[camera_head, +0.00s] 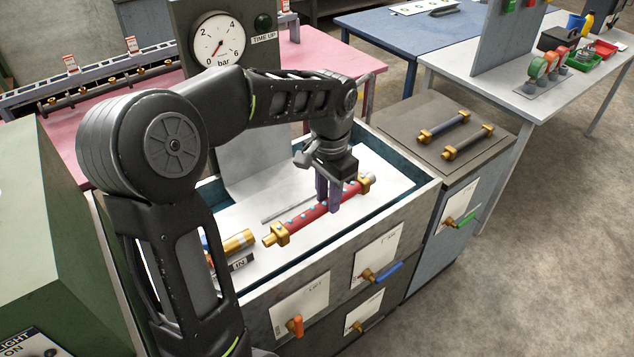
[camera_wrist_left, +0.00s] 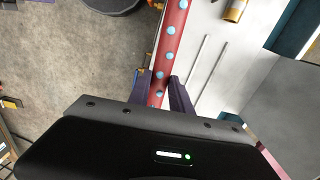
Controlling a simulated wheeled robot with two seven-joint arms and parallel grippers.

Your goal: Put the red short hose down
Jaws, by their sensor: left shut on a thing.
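The red short hose (camera_head: 312,217) has light blue dots and a brass fitting at each end. My left gripper (camera_head: 328,205) comes down on it from above and is shut on it, right of its middle in the head view. The hose lies level over the white floor of the open-topped bench tray (camera_head: 395,215); I cannot tell whether it touches. In the left wrist view the hose (camera_wrist_left: 168,50) runs between the two fingers (camera_wrist_left: 158,92), above the white surface. My right gripper is not in view.
A brass fitting (camera_head: 238,241) by an "IN" label sits at the tray's left. Two thin rods lie in the tray. A pressure gauge (camera_head: 217,39) stands behind. Two other hoses (camera_head: 444,127) lie on the brown top at right. Coloured valve handles (camera_head: 389,271) stick out in front.

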